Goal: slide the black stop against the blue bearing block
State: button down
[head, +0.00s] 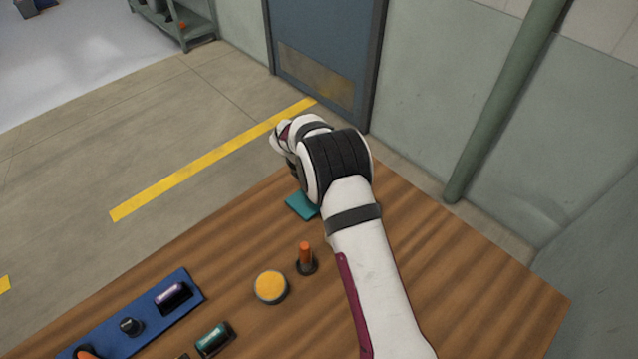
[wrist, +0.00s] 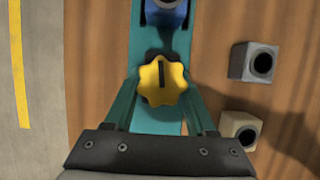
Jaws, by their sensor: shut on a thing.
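In the wrist view a teal strip (wrist: 152,118) runs up the picture on the wooden table. The blue bearing block (wrist: 166,14) sits on it at the top edge, partly cut off. A yellow star-shaped knob (wrist: 162,85) with a dark slot lies below the block, with a short gap of teal strip between them. My gripper (wrist: 162,92) has its teal fingers on either side of the knob and is shut on it. In the head view my arm covers the gripper, and only a teal corner (head: 301,205) shows.
A grey block (wrist: 253,62) and a beige block (wrist: 240,130), each with a round hole, stand right of the strip.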

jog(key=shift+w+d, duration=1.3)
jog(key=shift+w, duration=0.05)
jog(key=shift+c, duration=1.6)
grip_release()
jog(key=v, duration=1.5)
jog(key=shift+r, duration=0.4)
jog(key=shift+s, duration=0.1)
